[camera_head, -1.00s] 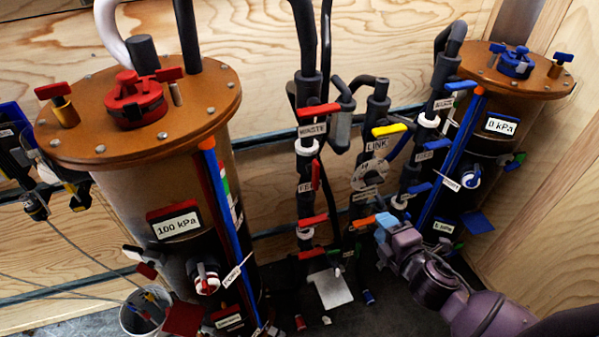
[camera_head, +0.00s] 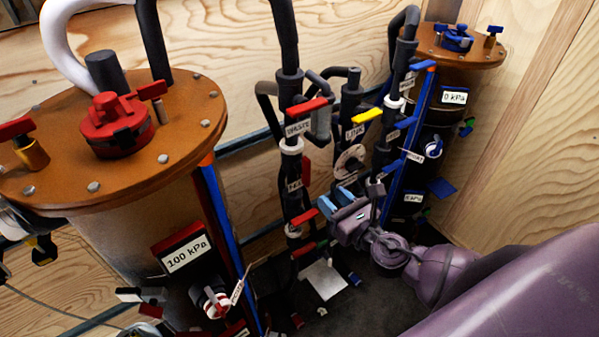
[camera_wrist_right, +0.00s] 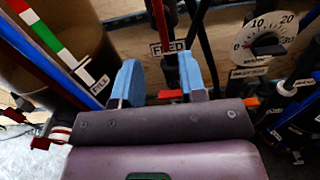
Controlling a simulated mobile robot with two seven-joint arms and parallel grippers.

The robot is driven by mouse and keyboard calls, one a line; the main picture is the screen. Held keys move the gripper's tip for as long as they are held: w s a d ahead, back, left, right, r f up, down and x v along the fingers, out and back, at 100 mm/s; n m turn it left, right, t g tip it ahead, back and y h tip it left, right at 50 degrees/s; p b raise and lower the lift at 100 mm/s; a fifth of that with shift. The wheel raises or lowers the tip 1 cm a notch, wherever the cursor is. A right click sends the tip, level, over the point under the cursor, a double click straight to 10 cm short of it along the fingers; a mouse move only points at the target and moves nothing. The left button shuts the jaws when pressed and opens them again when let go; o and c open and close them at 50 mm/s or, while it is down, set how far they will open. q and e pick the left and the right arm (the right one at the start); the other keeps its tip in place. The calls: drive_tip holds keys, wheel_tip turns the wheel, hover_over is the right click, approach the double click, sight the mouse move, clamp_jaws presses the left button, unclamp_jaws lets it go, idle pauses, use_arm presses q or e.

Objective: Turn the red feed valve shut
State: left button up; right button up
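The feed valve's red handle (camera_head: 307,175) stands upright beside the FEED label (camera_head: 294,184) on the dark middle pipe. In the right wrist view the red handle (camera_wrist_right: 158,17) is upright at the top, above the FEED label (camera_wrist_right: 168,48). My right gripper (camera_head: 337,202) is to the right of this pipe and lower than the handle. Its blue fingers are apart with no handle gripped. In the wrist view the open gripper (camera_wrist_right: 160,77) faces the pipe below the label. My left gripper is not in view.
A red WASTE handle (camera_head: 307,107) is above on the same pipe. Another red handle (camera_head: 303,216) is lower, close to my right fingers. A yellow LINK handle (camera_head: 367,117) and a gauge (camera_wrist_right: 265,40) are to the right. A large 100 kPa tank (camera_head: 130,235) stands left.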

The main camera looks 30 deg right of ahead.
sight(309, 176)
drive_tip(key=w, duration=0.3)
drive_tip(key=w+a+p, duration=0.1)
drive_tip(key=w, duration=0.6)
drive_tip(key=shift+w+a, duration=0.15)
drive_tip(key=shift+w, duration=0.2)
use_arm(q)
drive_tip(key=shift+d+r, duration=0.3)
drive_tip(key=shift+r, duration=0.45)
use_arm(e)
drive_tip(key=shift+c, duration=0.4)
drive_tip(key=c, duration=0.5)
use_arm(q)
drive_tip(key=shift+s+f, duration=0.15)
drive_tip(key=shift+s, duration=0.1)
use_arm(e)
clamp_jaws()
